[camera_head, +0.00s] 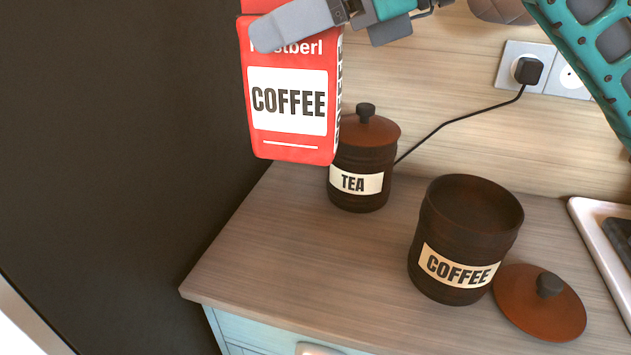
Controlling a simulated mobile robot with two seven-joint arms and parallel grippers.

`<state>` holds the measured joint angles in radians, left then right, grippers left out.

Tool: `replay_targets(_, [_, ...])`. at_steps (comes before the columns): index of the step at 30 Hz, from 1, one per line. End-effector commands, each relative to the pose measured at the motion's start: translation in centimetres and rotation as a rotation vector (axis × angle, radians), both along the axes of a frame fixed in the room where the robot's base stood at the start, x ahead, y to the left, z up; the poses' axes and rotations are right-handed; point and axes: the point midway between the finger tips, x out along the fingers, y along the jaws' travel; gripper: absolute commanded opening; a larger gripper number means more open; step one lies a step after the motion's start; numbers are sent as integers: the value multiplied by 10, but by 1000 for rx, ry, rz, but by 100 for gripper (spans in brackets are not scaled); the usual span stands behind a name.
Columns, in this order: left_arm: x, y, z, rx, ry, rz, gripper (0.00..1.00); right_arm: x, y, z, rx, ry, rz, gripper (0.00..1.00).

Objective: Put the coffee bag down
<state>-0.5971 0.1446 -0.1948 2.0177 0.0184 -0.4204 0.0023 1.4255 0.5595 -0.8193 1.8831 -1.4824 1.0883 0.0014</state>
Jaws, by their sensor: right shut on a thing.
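The red coffee bag (288,103) with a white COFFEE label hangs upright in the air at the upper middle of the head view. My right gripper (292,25) is shut on its upper part, one grey finger lying across the front face. The other finger is hidden behind the bag. The bag is above the counter's back left part and covers part of the tea jar's left side. My left gripper is not in view.
The lidded TEA jar (361,165) stands behind the bag. An open COFFEE jar (464,240) stands at right, its lid (540,303) on the counter beside it. The wooden counter (290,255) is clear at front left. A plug (528,70) trails a cable along the wall.

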Motion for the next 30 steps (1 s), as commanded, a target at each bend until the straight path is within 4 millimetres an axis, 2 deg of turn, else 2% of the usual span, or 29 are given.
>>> replay_targets(5, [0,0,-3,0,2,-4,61,8,-10,-10,-1,1,-45,15])
replay_targets(8, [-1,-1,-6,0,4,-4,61,8,-11,-28,-1,3,-49,15])
replay_targets(18, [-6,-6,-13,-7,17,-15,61,7,-11,-119,-2,4,-47,15])
replay_targets(21, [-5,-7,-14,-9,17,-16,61,7,-11,-141,-1,3,-47,15])
replay_targets(24, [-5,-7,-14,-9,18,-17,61,7,-10,-155,0,2,-46,15])
replay_targets(30, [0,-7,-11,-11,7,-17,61,7,-10,-167,0,-1,-47,15])
